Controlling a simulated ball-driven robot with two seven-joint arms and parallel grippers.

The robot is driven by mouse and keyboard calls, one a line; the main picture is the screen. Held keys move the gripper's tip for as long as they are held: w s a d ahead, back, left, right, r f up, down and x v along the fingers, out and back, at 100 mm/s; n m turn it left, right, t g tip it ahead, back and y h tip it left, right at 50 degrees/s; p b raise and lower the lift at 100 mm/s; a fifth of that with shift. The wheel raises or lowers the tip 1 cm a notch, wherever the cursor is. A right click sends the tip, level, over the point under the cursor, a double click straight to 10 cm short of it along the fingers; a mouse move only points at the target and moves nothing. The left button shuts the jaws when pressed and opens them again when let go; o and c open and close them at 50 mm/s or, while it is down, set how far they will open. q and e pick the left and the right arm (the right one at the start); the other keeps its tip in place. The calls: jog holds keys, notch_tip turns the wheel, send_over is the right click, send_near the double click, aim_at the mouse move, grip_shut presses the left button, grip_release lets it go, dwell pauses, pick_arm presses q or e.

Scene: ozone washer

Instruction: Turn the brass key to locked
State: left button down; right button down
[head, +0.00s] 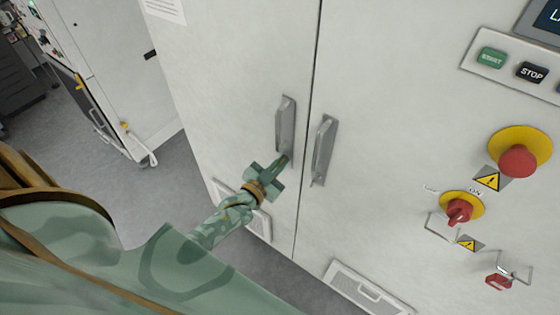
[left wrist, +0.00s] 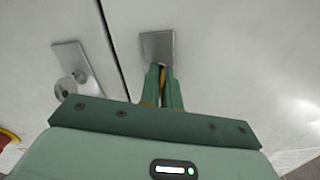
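The brass key (left wrist: 163,74) shows as a thin yellow strip between the fingertips of my left gripper (left wrist: 162,84) in the left wrist view. The fingers are close together on it, just by the end of a grey metal handle plate (left wrist: 157,45). In the head view my left gripper (head: 283,160) reaches the lower end of the left door handle (head: 286,118). The key's bow and its angle are hidden by the fingers, so I cannot tell how far it is turned. My right gripper is in neither view.
The right door handle (head: 323,148) stands close by across the door seam. The right door carries a red emergency stop (head: 518,161), a red rotary switch (head: 460,210) and green and black buttons (head: 491,58). A vent (head: 365,290) is low down. Grey floor lies left.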

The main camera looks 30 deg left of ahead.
pick_arm(q)
jog(key=shift+n+p, duration=0.4)
jog(key=shift+n, duration=1.6)
jog(key=shift+f, duration=0.1)
jog(key=c, duration=1.6)
grip_release()
jog(key=s, duration=0.5)
jog(key=s+a, duration=0.1)
jog(key=s, duration=1)
jog(key=shift+s+a, duration=0.15)
